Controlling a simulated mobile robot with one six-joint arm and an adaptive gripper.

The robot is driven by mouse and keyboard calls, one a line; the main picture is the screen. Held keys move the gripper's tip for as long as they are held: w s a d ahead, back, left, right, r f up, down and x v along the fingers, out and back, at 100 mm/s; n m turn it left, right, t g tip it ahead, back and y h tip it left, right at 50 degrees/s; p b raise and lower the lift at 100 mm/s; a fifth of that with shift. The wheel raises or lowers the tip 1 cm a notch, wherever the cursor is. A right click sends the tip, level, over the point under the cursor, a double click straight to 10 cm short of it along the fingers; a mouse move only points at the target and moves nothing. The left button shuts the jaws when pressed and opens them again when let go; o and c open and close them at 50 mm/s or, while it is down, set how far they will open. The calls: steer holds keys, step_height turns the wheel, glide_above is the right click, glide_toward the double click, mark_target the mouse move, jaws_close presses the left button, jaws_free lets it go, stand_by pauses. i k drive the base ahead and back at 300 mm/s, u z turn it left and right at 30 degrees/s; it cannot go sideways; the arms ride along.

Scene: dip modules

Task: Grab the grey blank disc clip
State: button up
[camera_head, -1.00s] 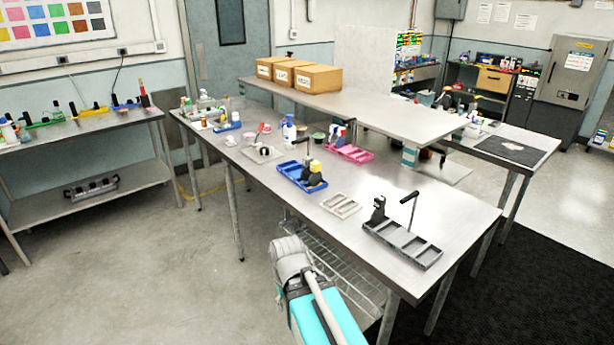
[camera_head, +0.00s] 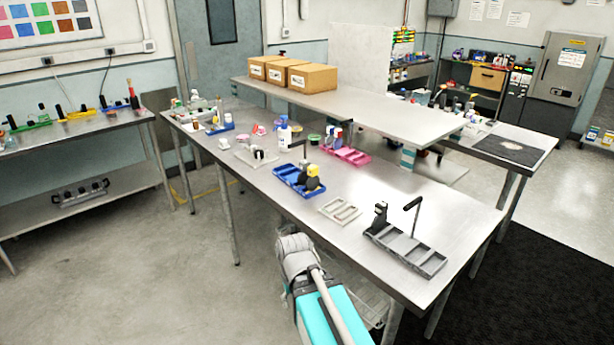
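I cannot make out the grey blank disc clip for certain at this size. A dark grey compartmented tray (camera_head: 422,260) lies near the right front of the steel table (camera_head: 455,215). A black upright piece (camera_head: 380,215) stands at its left end and a black T-shaped handle (camera_head: 413,216) rises behind it. A pale flat tray with two recesses (camera_head: 339,209) lies to its left. My folded arm shows at the bottom middle, below the table's front edge. My gripper cannot be seen.
A blue tray (camera_head: 288,177) with black and yellow items, a pink tray (camera_head: 352,156) and small bottles stand farther back. Cardboard boxes (camera_head: 312,77) sit on a raised shelf (camera_head: 400,118). A side table (camera_head: 90,135) is at left. Open floor (camera_head: 130,285) lies at front left.

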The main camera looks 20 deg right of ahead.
mark_target(302, 178)
steer(key=i, duration=0.85)
steer(key=u, duration=0.05)
